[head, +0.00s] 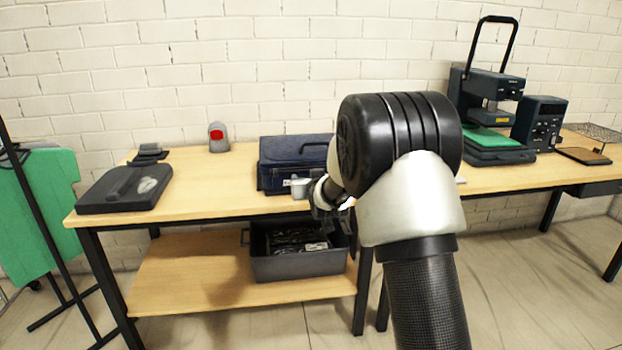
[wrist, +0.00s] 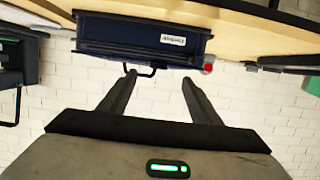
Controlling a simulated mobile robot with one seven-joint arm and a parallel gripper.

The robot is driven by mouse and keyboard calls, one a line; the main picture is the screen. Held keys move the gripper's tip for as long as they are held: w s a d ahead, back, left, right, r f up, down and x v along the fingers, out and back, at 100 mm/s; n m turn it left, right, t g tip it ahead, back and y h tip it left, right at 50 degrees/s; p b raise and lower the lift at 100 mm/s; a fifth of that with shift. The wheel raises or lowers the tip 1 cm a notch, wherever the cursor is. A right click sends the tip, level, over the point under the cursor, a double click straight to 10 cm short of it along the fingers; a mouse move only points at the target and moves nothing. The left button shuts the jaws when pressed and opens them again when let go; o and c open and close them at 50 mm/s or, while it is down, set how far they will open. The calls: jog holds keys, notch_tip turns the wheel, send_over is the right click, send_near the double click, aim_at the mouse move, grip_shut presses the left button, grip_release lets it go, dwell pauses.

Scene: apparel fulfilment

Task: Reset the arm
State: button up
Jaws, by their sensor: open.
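My arm reaches from the lower right of the head view over the table, with its large black joint in front. My gripper (wrist: 156,82) shows in the wrist view with its two dark fingers apart and nothing between them. In the head view my gripper (head: 330,218) is small and partly hidden, near the table's front edge by a navy case (head: 280,152). The wrist view is upside down and shows the navy case (wrist: 135,38) beyond the fingertips, apart from them as far as I can tell.
The wooden table (head: 215,185) holds a black scale-like device (head: 110,195) and a grey item with a red spot (head: 218,137). A heat press (head: 490,95) and control box (head: 538,122) stand right. A grey bin (head: 300,264) is on the lower shelf. Green garments (head: 40,205) hang left.

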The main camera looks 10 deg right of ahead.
jog(key=shift+s+r, duration=0.1)
jog(key=shift+s, duration=0.55)
jog(key=shift+r, duration=0.1)
jog(key=s+r+g, duration=0.2)
jog(key=s+r, duration=0.5)
jog(key=s, duration=0.3)
jog(key=s+f+g, duration=0.2)
jog(key=s+g, duration=0.5)
jog(key=s, duration=3)
notch_tip(320, 180, up, 25)
jog(key=s+p, duration=0.1)
jog(key=p, duration=2.4)
jog(key=shift+s+d+r+p, duration=0.15)
jog(key=shift+s+r+p, duration=0.05)
jog(key=shift+s+p, duration=0.15)
jog(key=shift+w, duration=0.2)
